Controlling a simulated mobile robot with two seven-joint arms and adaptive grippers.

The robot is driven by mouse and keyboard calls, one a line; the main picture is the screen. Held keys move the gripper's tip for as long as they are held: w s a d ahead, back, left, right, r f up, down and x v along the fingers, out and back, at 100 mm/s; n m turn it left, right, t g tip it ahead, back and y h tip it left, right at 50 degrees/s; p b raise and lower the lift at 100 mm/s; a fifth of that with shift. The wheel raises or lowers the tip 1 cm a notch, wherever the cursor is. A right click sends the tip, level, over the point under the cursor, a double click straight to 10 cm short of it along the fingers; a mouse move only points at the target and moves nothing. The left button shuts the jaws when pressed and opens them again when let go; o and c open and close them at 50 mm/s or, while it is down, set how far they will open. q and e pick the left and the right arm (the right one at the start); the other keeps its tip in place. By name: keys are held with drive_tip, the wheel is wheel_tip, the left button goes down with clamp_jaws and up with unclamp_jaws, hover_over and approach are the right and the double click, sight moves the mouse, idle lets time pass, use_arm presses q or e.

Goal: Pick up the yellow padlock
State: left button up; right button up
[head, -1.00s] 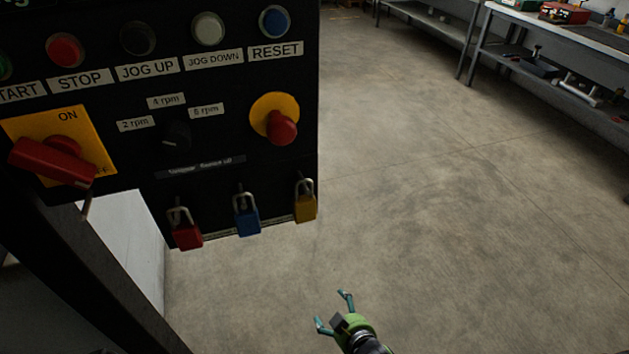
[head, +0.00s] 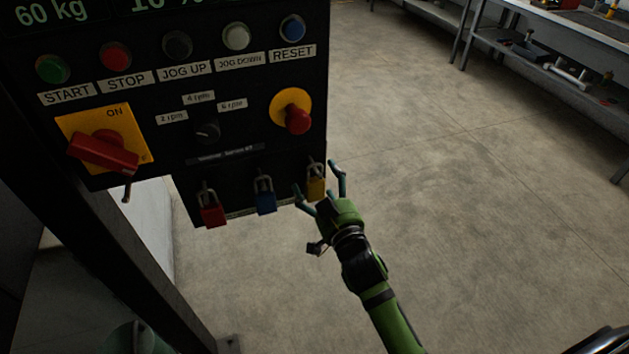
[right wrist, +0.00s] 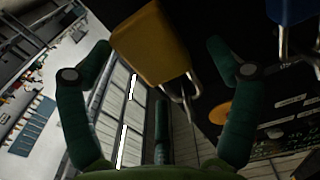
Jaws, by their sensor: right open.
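The yellow padlock (head: 316,189) hangs by its shackle at the lower right corner of the black control panel. My right gripper (head: 315,178) is open, with one finger to each side of the padlock in the head view. In the right wrist view the padlock's body (right wrist: 152,45) shows large between the spread fingers (right wrist: 158,50), its shackle pointing down in the picture. I see gaps between the padlock and the fingers there. My left gripper is not in view.
A blue padlock (head: 265,203) hangs just left of the yellow one, and a red padlock (head: 212,216) farther left. Above are a red emergency knob (head: 298,120) and a red rotary switch (head: 105,152). A workbench (head: 560,60) stands far right. Open floor lies between.

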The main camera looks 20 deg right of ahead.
drive_tip(key=shift+w, duration=0.5)
drive_tip(key=shift+w+f, duration=0.15)
drive_tip(key=shift+w, duration=0.05)
drive_tip(key=c, duration=1.4)
